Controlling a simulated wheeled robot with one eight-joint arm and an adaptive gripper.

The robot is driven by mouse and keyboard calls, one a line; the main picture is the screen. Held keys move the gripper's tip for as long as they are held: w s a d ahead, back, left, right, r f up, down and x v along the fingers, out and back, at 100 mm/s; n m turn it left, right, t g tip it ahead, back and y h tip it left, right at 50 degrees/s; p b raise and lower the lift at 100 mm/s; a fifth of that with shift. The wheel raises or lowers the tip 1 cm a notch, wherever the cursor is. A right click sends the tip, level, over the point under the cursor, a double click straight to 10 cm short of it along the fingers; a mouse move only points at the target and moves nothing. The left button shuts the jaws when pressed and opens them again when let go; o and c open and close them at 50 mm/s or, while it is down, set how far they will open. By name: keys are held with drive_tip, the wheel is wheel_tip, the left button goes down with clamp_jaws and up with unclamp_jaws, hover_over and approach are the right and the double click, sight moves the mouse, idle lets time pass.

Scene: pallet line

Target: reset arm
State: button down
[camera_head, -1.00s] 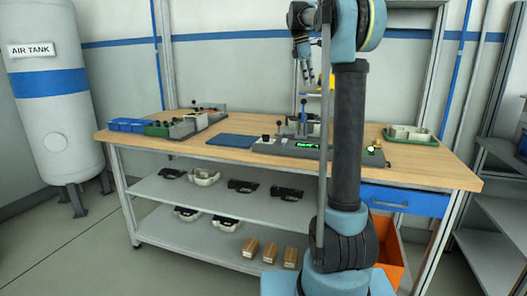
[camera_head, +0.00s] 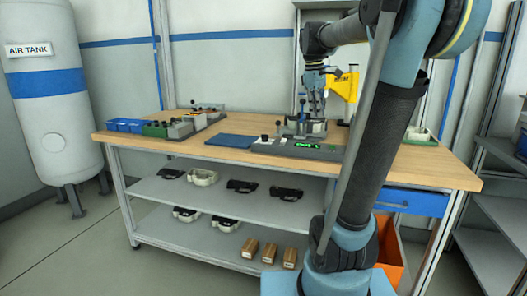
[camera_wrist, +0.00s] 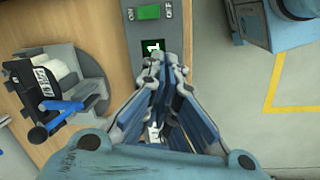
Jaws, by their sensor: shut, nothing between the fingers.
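My gripper (camera_head: 313,112) points down over the back of the workbench, close to the fixture with levers (camera_head: 303,127). In the wrist view my gripper (camera_wrist: 165,62) has its fingers closed together with nothing between them. The fingertips overlap a grey panel with a green ON/OFF switch (camera_wrist: 149,12) and a small lit display (camera_wrist: 152,46). Whether they touch it I cannot tell. My arm leans to the right in the head view and hides part of the bench's right side.
A yellow device (camera_head: 345,86) stands behind my gripper. In the wrist view a clamp with a blue lever (camera_wrist: 62,106) is close on the left.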

drive_tip(key=s+f+m+t+y, duration=0.1)
drive_tip(key=s+f+m, duration=0.9)
drive_tip(key=s+f, duration=1.5)
wheel_tip(320, 180, down, 4)
drive_tip(key=shift+a+r+y, duration=0.15)
drive_tip(key=shift+a+y, duration=0.15)
drive_tip(key=shift+a, duration=0.1)
drive_tip(key=shift+w, duration=0.1)
drive_tip(key=shift+w+f, duration=0.2)
drive_tip(key=shift+w, duration=0.15)
